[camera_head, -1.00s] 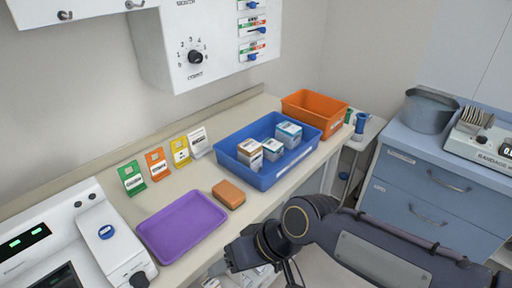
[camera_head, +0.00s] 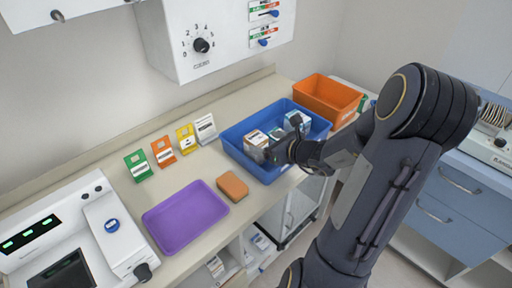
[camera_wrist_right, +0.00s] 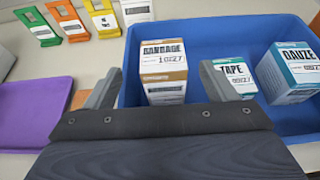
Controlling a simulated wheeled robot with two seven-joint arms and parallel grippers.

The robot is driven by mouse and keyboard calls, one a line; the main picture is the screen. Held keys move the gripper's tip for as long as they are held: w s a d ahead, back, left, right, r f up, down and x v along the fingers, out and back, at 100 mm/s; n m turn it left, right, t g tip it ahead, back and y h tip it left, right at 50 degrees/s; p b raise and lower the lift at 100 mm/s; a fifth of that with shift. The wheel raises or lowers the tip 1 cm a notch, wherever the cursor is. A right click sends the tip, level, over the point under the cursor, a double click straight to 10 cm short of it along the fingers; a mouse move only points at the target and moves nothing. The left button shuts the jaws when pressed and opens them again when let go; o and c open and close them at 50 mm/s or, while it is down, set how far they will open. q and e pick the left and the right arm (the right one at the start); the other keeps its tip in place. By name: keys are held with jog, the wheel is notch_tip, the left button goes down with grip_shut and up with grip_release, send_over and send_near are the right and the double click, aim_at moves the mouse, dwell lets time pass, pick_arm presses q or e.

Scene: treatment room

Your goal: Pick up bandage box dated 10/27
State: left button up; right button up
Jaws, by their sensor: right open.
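The bandage box (camera_wrist_right: 164,72) stands in the blue bin (camera_wrist_right: 205,32). It is white and brown, and its label reads BANDAGE and 10/27 in the right wrist view. In the head view the box (camera_head: 256,143) is at the bin's left side. My right gripper (camera_wrist_right: 160,85) is open, with its fingers toward the box's near side and nothing held. In the head view the right gripper (camera_head: 283,143) is over the bin's near rim, partly hidden by my arm. My left gripper does not show.
A tape box (camera_wrist_right: 233,76) and a gauze box (camera_wrist_right: 288,72) share the bin, right of the bandage box. An orange bin (camera_head: 327,98) stands behind. A purple tray (camera_head: 184,217) and a brown block (camera_head: 232,186) lie to the left. Coloured label cards stand along the wall.

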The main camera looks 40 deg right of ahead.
aim_at(252, 137)
jog(key=shift+p+x, duration=0.6)
jog(key=shift+x, duration=3.35)
jog(key=shift+d+r, duration=0.1)
jog(key=shift+d, duration=0.1)
jog(key=c, duration=1.1)
